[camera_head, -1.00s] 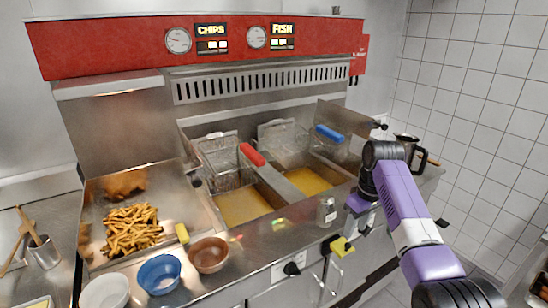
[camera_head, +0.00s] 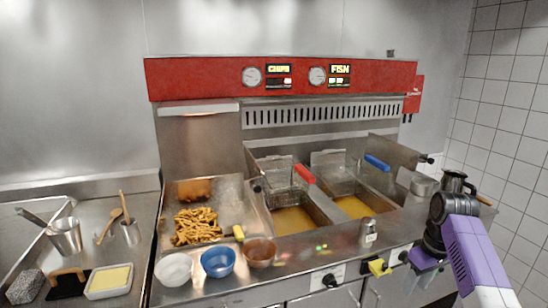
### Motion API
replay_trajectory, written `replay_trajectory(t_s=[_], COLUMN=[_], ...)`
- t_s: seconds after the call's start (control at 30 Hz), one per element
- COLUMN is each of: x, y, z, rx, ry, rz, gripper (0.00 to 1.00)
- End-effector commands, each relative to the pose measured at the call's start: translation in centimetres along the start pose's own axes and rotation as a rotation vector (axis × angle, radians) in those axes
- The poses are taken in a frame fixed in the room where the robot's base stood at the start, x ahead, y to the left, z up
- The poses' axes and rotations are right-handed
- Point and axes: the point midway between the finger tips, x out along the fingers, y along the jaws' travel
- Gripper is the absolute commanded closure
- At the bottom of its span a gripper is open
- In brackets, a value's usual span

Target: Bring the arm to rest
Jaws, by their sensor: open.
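My purple and black arm comes in at the lower right of the head view. My gripper (camera_head: 389,264) hangs at its end, in front of the fryer's front edge, with a yellow part at its tip. Its jaws are open, and I see nothing held in them. The fingers are small here and partly hidden by the wrist.
The fryer (camera_head: 330,113) has a red-handled basket (camera_head: 274,172) and a blue-handled one (camera_head: 335,168). Fries (camera_head: 197,226) lie on the left. White (camera_head: 173,269), blue (camera_head: 218,263) and brown (camera_head: 260,253) bowls line the front edge, near a shaker (camera_head: 368,232). A jug (camera_head: 453,182) stands right.

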Motion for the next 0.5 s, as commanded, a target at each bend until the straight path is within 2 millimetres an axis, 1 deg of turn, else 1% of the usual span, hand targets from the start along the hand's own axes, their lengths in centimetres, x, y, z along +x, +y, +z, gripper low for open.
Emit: replay_trajectory(t_s=[0.07, 0.27, 0.37, 0.5], x=[0.0, -0.3, -1.1, -2.9], y=[0.1, 1.2, 2.0, 3.2], z=[-0.2, -2.1, -3.5, -5.8], rx=[0.011, 0.044, 0.058, 0.078], ry=[0.006, 0.088, 0.148, 0.252], rz=[0.003, 0.051, 0.085, 0.141], gripper=[0.59, 0.59, 0.59, 0.59])
